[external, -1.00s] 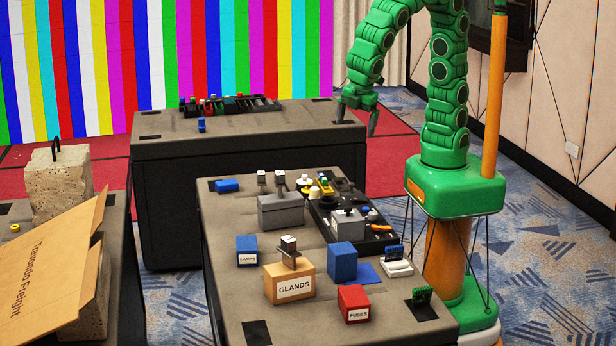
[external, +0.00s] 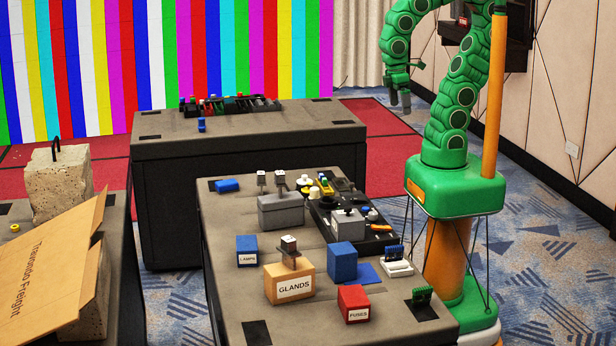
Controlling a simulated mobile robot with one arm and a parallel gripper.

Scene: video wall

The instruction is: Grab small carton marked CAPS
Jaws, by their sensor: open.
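I see no carton with a readable CAPS label. The labelled boxes on the near table are the blue LAMPS box (external: 247,245), the tan GLANDS box (external: 280,270) and the red FUSES box (external: 353,299). A larger blue box (external: 342,256) shows no readable label. A small red item (external: 462,13) sits in the dark wall recess at top right, too small to identify. My gripper (external: 399,106) is open and empty, hanging in the air to the right of the far table, away from all the boxes.
The near table (external: 225,300) also carries a grey box (external: 281,211) and a black tray (external: 323,215) of parts. The far table (external: 250,135) holds a rack of small parts. An open cardboard carton (external: 60,270) and a concrete block (external: 60,180) stand at left.

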